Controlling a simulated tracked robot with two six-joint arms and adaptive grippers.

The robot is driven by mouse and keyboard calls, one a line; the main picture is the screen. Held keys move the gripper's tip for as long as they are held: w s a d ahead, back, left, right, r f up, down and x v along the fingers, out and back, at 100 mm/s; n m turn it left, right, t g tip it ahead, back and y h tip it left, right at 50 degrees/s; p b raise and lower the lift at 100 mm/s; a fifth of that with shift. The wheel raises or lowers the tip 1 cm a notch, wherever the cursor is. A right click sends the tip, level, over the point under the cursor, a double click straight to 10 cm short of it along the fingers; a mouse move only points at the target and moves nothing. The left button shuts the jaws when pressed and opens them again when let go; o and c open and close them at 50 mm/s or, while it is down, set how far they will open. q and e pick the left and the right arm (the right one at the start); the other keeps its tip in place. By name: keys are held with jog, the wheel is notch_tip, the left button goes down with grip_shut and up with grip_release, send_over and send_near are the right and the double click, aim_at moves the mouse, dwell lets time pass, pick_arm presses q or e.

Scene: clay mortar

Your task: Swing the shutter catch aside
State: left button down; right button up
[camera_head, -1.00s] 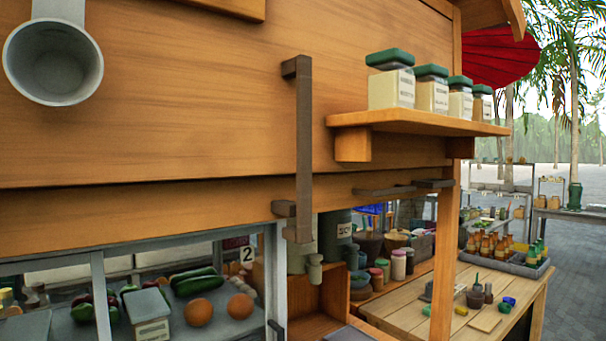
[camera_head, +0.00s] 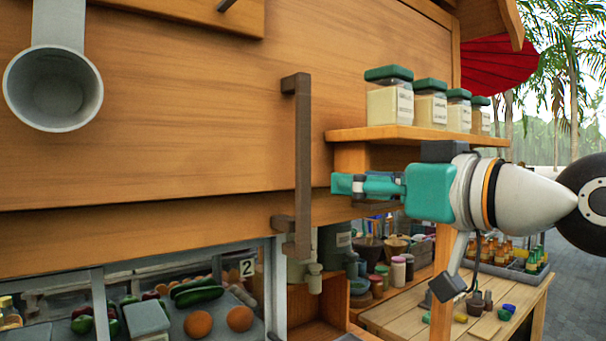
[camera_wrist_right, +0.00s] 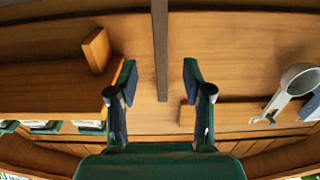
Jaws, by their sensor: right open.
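The shutter catch (camera_head: 303,165) is a dark brown upright bar on the wooden shutter (camera_head: 190,120), with a block at its top and another near its foot. My right gripper (camera_head: 342,185) is just right of the bar's lower half, open and pointing left towards it, with a small gap in the picture. In the right wrist view the bar (camera_wrist_right: 161,50) runs down from the top edge between the two fingers of my right gripper (camera_wrist_right: 158,75), beyond the tips. I cannot tell that either finger touches it. My left gripper is out of view.
A shelf (camera_head: 400,133) with several green-lidded jars (camera_head: 389,97) sits just above my right arm. A grey cup (camera_head: 55,85) hangs at the upper left. Below are a window with vegetables and a wooden counter (camera_head: 400,315) with jars. The shutter left of the bar is clear.

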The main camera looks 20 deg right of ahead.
aim_at(306, 178)
jog(key=p+x, duration=0.3)
jog(key=x, duration=0.9)
jog(key=shift+w+f, duration=0.1)
grip_shut()
